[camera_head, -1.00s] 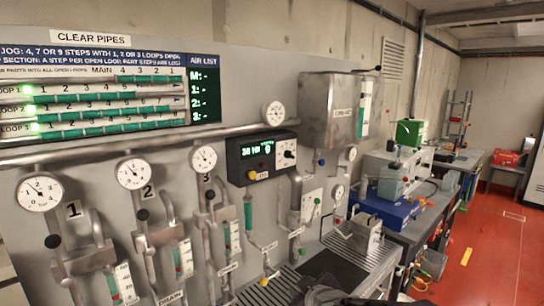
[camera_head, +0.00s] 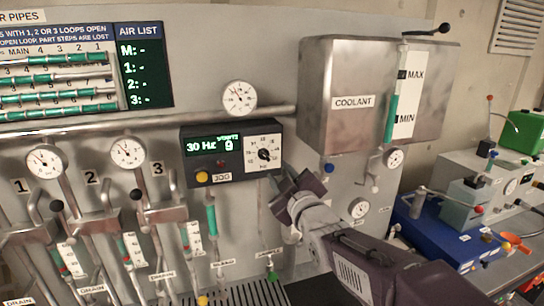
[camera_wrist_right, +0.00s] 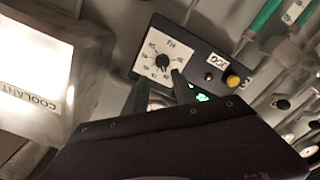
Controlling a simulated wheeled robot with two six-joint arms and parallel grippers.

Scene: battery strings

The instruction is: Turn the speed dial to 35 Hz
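The black control box (camera_head: 232,150) on the wall panel has a green display (camera_head: 209,145) reading 30 Hz and a 9. Its speed dial is a black knob (camera_head: 263,154) on a white scale plate, right of the display. The knob also shows in the right wrist view (camera_wrist_right: 163,62), beyond my fingertips. My right gripper (camera_head: 284,186) is just below and right of the dial in the head view. In the right wrist view its two dark fingers (camera_wrist_right: 158,88) stand apart, with nothing seen between them, and partly cover the box's display. My left gripper is out of view.
A yellow button (camera_head: 202,177) and a small red light sit on the box. A pressure gauge (camera_head: 239,97) is above it. The steel coolant tank (camera_head: 335,75) juts out at the upper right. Pipes and valves (camera_head: 137,195) fill the lower left.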

